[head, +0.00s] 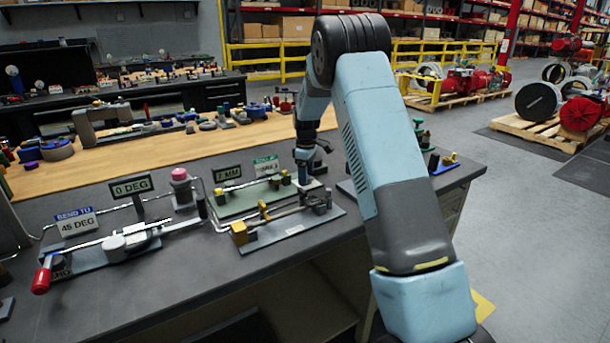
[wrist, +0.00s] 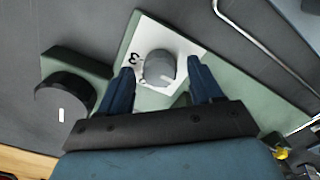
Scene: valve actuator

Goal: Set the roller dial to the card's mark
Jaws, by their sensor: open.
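The roller dial (wrist: 158,68) is a round grey knob with a pale mark on its lower right face. It sits on a white plate (wrist: 182,47) where a "3" shows. My gripper (wrist: 160,72) is open, with one blue finger on each side of the dial. Small gaps seem to show between fingers and dial; contact cannot be told. In the head view my gripper (head: 305,172) points down over the right end of a green base plate (head: 235,207). A green and white card (head: 266,166) stands behind that plate; its writing is too small to read surely.
A black round part (wrist: 65,100) with a white mark sits left of the dial. A dark "MM" sign (head: 228,173) stands beside the card. A bent-tube fixture (head: 290,229) lies in front. A red-handled bender (head: 42,276) with a "45 DEG" card (head: 77,222) is left.

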